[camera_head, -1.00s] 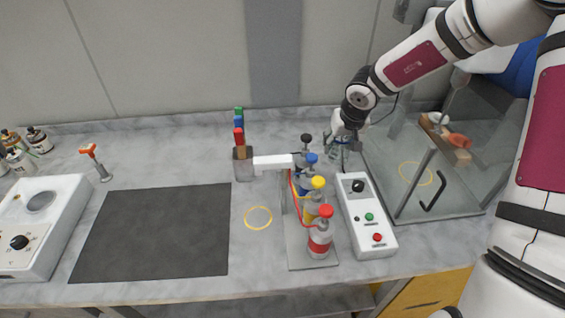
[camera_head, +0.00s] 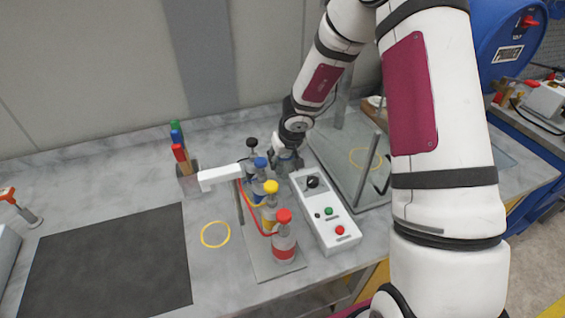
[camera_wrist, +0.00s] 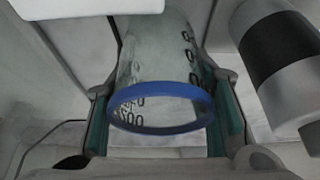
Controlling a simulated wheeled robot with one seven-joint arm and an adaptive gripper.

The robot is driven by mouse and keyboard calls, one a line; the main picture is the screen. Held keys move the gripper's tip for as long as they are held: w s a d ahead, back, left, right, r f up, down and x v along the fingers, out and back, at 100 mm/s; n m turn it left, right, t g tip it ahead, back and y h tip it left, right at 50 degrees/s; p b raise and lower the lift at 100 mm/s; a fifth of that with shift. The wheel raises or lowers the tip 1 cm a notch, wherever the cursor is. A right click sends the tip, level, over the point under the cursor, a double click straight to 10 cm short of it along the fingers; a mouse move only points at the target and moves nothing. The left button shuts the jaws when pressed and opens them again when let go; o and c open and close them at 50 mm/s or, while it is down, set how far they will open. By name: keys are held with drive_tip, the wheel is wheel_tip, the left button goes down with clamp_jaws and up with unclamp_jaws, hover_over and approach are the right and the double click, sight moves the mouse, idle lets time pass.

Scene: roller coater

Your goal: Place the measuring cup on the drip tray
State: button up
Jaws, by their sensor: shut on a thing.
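The measuring cup (camera_wrist: 155,70) is clear, with dark graduation marks and a blue ring at its near end. My gripper (camera_wrist: 160,118) is shut on it, with a finger on each side. In the head view my gripper (camera_head: 287,152) is just behind the control box, right of the bottle row, and mostly hides the cup. I cannot tell whether the cup touches the counter. No part is clearly identifiable as the drip tray; a flat grey plate (camera_head: 262,268) lies under the bottles, and a yellow ring (camera_head: 215,234) marks the counter to its left.
Several bottles with coloured caps (camera_head: 283,240) stand on the plate, close to my gripper. A white control box (camera_head: 328,220) lies beside them. A white spout arm (camera_head: 219,177) reaches left. A dark mat (camera_head: 105,265) lies at left.

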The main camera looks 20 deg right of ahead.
drive_tip(key=shift+f, duration=0.85)
drive_tip(key=shift+f+b, duration=0.15)
drive_tip(key=shift+b, duration=0.3)
drive_tip(key=o, duration=0.9)
drive_tip(key=shift+o, duration=0.7)
drive_tip(key=shift+s+r, duration=0.1)
drive_tip(key=shift+r, duration=0.1)
